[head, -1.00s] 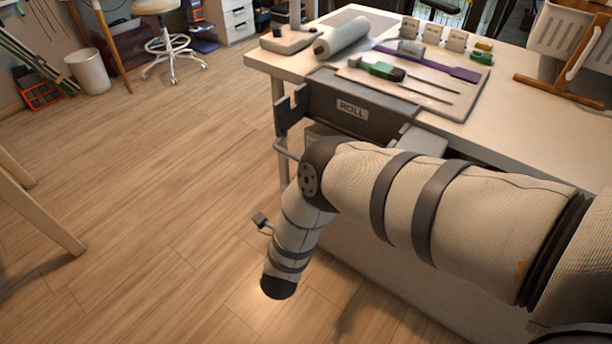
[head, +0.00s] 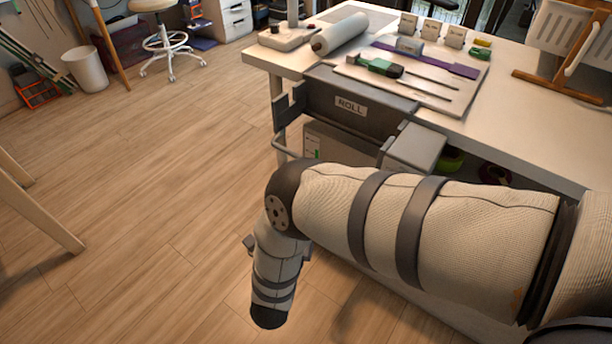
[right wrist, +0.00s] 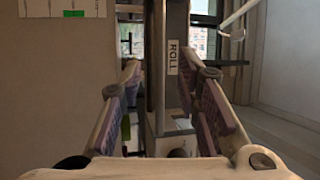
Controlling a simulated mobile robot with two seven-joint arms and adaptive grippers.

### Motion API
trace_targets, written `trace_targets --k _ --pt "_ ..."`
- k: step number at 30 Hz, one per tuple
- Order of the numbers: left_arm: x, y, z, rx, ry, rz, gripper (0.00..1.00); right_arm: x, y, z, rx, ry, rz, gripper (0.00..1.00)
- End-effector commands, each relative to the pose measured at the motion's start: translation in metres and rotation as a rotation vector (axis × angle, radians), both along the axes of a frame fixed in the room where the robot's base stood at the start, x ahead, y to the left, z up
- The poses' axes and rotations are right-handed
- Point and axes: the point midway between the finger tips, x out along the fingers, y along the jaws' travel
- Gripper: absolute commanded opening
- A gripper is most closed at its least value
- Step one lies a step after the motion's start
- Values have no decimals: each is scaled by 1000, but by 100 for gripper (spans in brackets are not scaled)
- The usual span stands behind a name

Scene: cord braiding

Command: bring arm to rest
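My right arm (head: 430,230) comes in from the right in the head view, beside the workbench. It bends at a dark joint and its lower part hangs down over the floor. No gripper fingers can be made out in the head view. In the right wrist view my right gripper (right wrist: 160,74) is open, its two purple-padded fingers apart with nothing held between them. The dark unit labelled ROLL (right wrist: 172,58) shows beyond the fingers, apart from them. My left gripper is in no view.
The white workbench (head: 520,130) carries a board (head: 440,98) with tools and a white roll (head: 340,34). The ROLL unit (head: 345,108) hangs on its front edge, with a grey box (head: 415,146) beside it. The wooden floor (head: 130,170) at left is mostly clear.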

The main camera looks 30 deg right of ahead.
Motion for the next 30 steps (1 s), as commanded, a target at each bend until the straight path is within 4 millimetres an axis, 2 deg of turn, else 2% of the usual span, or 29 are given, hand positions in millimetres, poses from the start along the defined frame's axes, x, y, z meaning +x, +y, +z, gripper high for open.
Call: trace_targets --k 5,17,20,22,23,24,26,27,28,30 --pt "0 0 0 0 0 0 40 -12 12 -3 0 -2 -2 31" --pt "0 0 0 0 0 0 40 -13 11 -4 -1 3 -1 31" --pt "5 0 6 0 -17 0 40 -10 3 -16 -41 180 57 31" --pt "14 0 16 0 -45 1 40 -17 -9 -43 -126 520 179 31" --pt "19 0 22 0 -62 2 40 -29 -14 -58 -179 712 259 31" --pt "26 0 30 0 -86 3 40 -58 -19 -78 -256 987 386 31" --pt "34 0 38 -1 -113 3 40 -114 -21 -98 -352 1327 590 31" --pt "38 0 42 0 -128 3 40 -154 -21 -104 -402 1506 725 31" --pt "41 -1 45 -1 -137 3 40 -184 -20 -105 -431 1621 827 31" --pt "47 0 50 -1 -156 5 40 -249 -16 -97 -482 1829 1061 31"
